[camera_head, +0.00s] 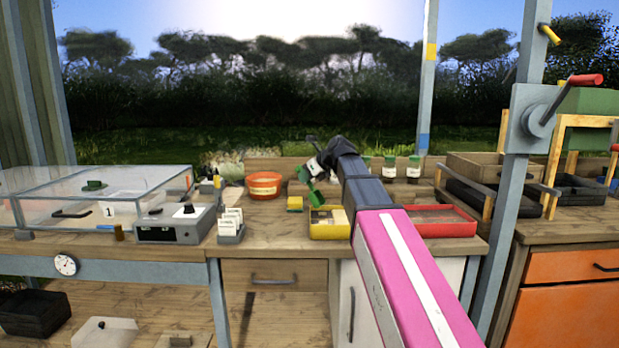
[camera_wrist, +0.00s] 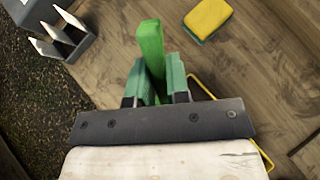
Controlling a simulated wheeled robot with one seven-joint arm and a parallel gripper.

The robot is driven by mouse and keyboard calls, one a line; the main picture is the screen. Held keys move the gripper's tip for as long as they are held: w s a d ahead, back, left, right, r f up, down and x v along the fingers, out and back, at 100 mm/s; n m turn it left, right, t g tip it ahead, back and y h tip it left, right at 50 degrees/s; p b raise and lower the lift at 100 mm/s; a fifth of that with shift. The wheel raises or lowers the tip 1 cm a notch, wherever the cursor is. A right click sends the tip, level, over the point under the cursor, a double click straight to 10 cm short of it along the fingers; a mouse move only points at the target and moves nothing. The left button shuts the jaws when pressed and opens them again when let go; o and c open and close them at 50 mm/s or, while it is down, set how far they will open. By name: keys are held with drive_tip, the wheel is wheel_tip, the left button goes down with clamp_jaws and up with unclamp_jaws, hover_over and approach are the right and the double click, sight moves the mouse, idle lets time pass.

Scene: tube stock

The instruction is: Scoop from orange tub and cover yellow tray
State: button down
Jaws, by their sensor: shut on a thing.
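The orange tub (camera_head: 264,186) stands at the back of the bench, left of my gripper, with a pale label on its front. The yellow tray (camera_head: 328,233) lies on the bench below my gripper, partly behind my arm. A thin yellow edge, seemingly the tray's (camera_wrist: 265,158), shows in the wrist view. My gripper (camera_wrist: 161,80) has teal fingers shut on a bright green handle, likely a scoop's (camera_wrist: 150,42). The handle sticks out beyond the fingers. A scoop bowl cannot be made out, so I cannot tell whether it holds anything.
A yellow-and-green sponge (camera_head: 295,204) lies between tub and tray. A card holder (camera_head: 231,228), a grey device (camera_head: 175,228) and a clear case (camera_head: 90,200) stand left. A red tray (camera_head: 455,230) is right of my arm, with several jars behind. A post (camera_head: 500,225) stands further right.

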drive_tip(key=shift+a, duration=0.55)
drive_tip(key=d, duration=0.8)
drive_tip(key=shift+d, duration=0.2)
idle(0.7)
drive_tip(key=shift+r, duration=0.1)
wheel_tip(320, 180, up, 5)
drive_tip(key=g+h, duration=0.2)
drive_tip(key=h, duration=0.1)
drive_tip(key=g+h, duration=0.3)
drive_tip(key=h, duration=0.1)
